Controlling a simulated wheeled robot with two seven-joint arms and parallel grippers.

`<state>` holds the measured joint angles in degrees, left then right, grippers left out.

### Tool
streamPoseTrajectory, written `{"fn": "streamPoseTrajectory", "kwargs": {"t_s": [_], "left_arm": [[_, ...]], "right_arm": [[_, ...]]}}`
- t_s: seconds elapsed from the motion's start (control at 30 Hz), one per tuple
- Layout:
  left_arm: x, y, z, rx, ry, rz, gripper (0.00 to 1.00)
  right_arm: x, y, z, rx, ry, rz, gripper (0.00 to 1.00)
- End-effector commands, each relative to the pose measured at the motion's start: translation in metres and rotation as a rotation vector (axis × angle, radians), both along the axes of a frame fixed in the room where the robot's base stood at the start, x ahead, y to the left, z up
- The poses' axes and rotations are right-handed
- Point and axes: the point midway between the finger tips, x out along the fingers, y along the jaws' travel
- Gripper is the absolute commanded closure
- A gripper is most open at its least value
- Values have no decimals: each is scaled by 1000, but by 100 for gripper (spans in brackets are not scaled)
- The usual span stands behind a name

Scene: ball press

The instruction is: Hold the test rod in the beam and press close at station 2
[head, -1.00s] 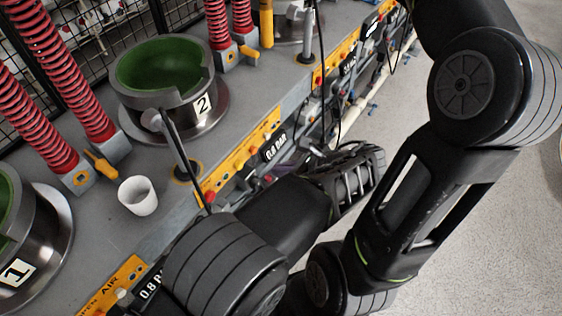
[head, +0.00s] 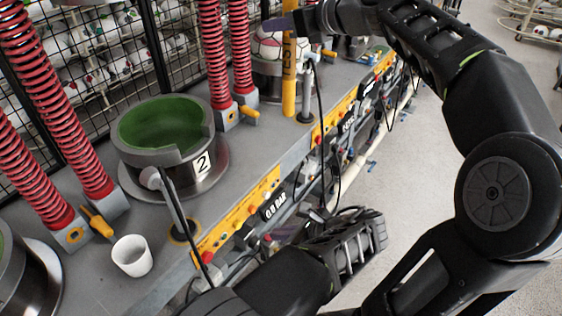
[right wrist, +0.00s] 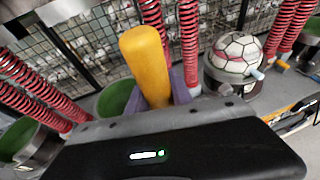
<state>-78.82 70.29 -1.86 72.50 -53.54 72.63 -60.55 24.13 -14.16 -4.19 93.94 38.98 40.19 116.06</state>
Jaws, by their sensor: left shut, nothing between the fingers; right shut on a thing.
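The yellow test rod (head: 289,78) is upright in my right gripper (head: 287,24), whose purple fingers are shut on its upper part. It also shows in the right wrist view (right wrist: 146,58), between the purple fingers. In the head view it appears between station 2 and the post of the station beyond; I cannot tell whether its foot touches the bench. Station 2 (head: 200,163) has an empty green bowl and a slanted sensor post (head: 172,200) in front. My left gripper (head: 304,230) is shut and empty by the station's front panel, partly hidden by its own body.
A white cup (head: 132,256) stands on the bench left of the sensor post. Red springs (head: 216,50) rise behind the bowls. A ball (right wrist: 236,52) sits in the station beyond. The yellow control strip (head: 237,228) runs along the bench front; hoses hang below.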

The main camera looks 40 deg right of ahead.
Motion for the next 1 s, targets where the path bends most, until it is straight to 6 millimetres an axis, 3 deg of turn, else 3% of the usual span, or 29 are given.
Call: {"fn": "streamPoseTrajectory", "kwargs": {"t_s": [0.5,1.0], "left_arm": [[0,0,-7,0,0,0,100],[0,0,-7,0,0,0,100]], "right_arm": [[-51,-16,0,1,0,-1,100],[-55,-17,0,0,0,-1,100]]}}
